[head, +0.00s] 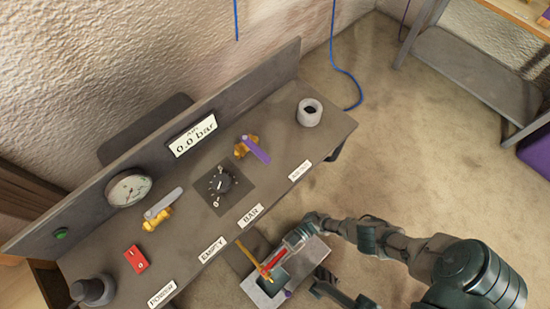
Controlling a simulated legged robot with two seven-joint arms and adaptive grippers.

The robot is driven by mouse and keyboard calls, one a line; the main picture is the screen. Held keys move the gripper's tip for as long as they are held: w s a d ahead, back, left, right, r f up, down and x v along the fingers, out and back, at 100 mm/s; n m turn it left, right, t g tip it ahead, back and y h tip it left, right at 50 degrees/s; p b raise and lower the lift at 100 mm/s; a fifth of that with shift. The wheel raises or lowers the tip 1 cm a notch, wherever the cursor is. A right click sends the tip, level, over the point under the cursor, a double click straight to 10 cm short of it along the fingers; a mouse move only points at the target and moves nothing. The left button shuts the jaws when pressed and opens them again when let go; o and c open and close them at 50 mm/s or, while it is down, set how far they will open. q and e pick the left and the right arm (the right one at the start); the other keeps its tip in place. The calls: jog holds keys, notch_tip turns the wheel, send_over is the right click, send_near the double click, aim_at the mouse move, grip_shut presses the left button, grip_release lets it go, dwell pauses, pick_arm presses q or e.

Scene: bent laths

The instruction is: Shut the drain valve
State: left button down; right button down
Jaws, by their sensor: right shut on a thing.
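A brass valve (157,218) with a grey lever (163,203) sits on the bench panel behind the EMPTY label (212,250). Its lever lies roughly along the valve body. A second brass valve (240,151) has a purple lever (257,150) turned across its body. My right gripper (272,262) is away from both valves, at the bench's front, over a grey block. It is shut on a thin red piece (265,272), which lies by a yellow strip (249,254); which parts belong together is hard to tell. My left gripper is not in view.
The bench also carries a round gauge (128,188), a display reading 0.0 bar (192,135), a black dial (220,183), a red switch box (136,259) and a grey ring (309,112). A grey shelf (470,75) stands at the upper right. Floor between is clear.

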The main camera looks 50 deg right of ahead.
aim_at(273, 261)
jog(key=shift+w+d, duration=0.1)
dwell(0.4)
jog(key=c, duration=1.1)
grip_release()
jog(key=shift+r, duration=4.9)
